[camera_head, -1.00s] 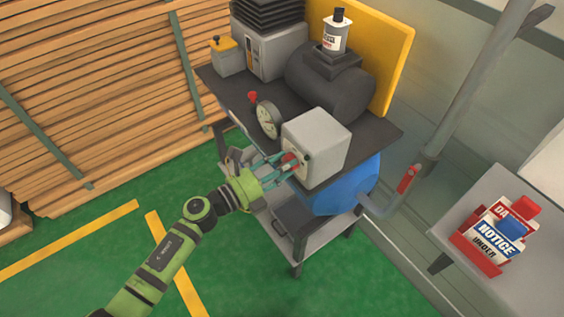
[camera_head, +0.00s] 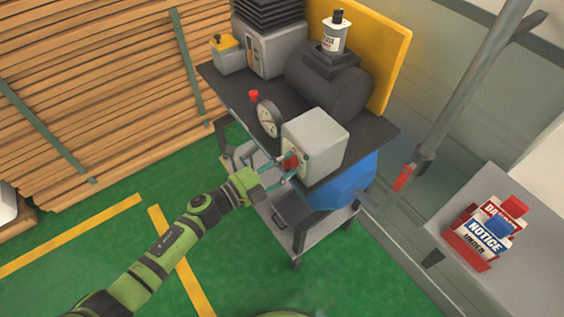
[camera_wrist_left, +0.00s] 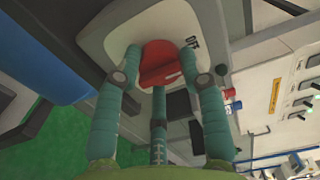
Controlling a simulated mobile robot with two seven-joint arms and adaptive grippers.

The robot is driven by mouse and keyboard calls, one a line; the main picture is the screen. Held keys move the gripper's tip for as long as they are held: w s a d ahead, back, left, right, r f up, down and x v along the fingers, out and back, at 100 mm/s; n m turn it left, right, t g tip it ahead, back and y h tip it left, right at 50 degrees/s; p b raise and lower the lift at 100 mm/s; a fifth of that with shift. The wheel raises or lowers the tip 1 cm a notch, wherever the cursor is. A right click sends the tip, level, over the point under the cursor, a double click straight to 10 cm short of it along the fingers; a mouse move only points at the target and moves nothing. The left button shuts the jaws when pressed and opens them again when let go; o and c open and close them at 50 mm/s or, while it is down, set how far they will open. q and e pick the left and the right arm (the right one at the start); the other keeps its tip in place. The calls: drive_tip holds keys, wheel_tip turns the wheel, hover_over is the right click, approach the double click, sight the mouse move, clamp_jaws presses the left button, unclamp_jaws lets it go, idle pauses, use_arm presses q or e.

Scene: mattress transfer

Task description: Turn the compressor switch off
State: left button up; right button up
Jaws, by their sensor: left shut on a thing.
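The compressor switch is a red knob (camera_head: 291,161) on the front of a pale grey box (camera_head: 316,138) at the edge of the dark compressor top. In the left wrist view the red knob (camera_wrist_left: 160,62) sits on the pale box face, beside a small dark label. My left gripper (camera_head: 283,168) is at the knob, its teal fingers around it. In the left wrist view the left gripper's fingers (camera_wrist_left: 160,66) flank the knob on both sides, with a third finger below. The gripper is shut on the knob. My right gripper is not in view.
A round gauge (camera_head: 268,119) stands left of the box. A dark motor (camera_head: 328,88) and a yellow panel (camera_head: 392,60) are behind. A blue tank (camera_head: 345,185) is below. Signs (camera_head: 487,236) lie on a grey table at right. Stacked planks (camera_head: 90,95) fill the left; green floor is open in front.

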use_arm(q)
drive_tip(key=shift+s+d+f, duration=0.15)
drive_tip(key=shift+s, duration=0.05)
idle(0.3)
drive_tip(key=o, duration=1.2)
drive_tip(key=shift+c, duration=0.2)
drive_tip(key=shift+a, duration=0.3)
drive_tip(key=v, duration=1.1)
drive_tip(key=shift+s, duration=0.25)
drive_tip(key=shift+a, duration=0.1)
